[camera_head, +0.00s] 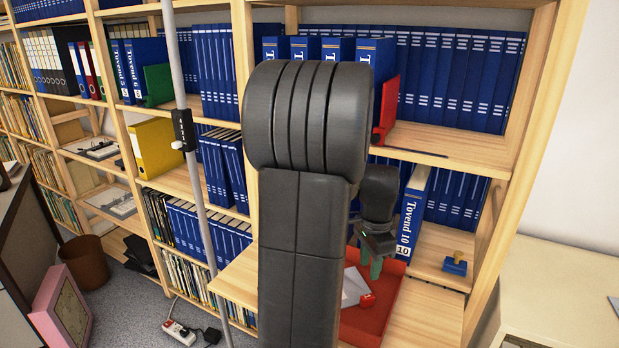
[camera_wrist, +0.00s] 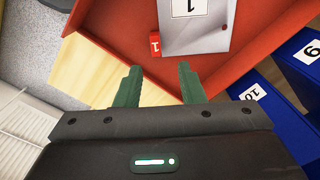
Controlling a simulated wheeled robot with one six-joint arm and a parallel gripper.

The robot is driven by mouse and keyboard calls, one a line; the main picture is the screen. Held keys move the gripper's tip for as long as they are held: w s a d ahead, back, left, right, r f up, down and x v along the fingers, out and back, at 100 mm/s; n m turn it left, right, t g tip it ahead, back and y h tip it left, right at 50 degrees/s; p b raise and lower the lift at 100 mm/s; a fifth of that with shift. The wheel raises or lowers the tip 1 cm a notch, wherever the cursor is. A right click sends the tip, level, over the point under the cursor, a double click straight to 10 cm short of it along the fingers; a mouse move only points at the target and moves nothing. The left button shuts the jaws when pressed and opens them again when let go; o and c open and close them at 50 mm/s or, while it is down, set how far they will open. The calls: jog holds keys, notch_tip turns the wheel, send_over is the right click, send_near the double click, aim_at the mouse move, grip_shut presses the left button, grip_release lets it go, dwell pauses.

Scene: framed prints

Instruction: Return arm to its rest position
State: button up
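My arm rises in front of the wooden shelf unit (camera_head: 460,150) in the head view and hides part of it. My gripper (camera_head: 373,268) hangs at its right, above a red tray (camera_head: 385,318). In the wrist view my gripper (camera_wrist: 158,78) has its two green fingers apart, with nothing between them. The red tray (camera_wrist: 115,25) lies beyond the fingertips.
A blue binder labelled Tovend 10 (camera_head: 410,220) stands close to the right of my gripper. A blue stamp (camera_head: 455,263) sits on the shelf farther right. A grey pole (camera_head: 190,130) stands left of my arm. Grey floor (camera_head: 140,310) is open at the lower left.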

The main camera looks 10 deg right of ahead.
notch_tip(320, 180, down, 10)
jog(key=shift+f+b, duration=0.25)
jog(key=shift+b, duration=0.4)
jog(key=shift+r+p, duration=0.35)
jog(key=shift+r, duration=1.75)
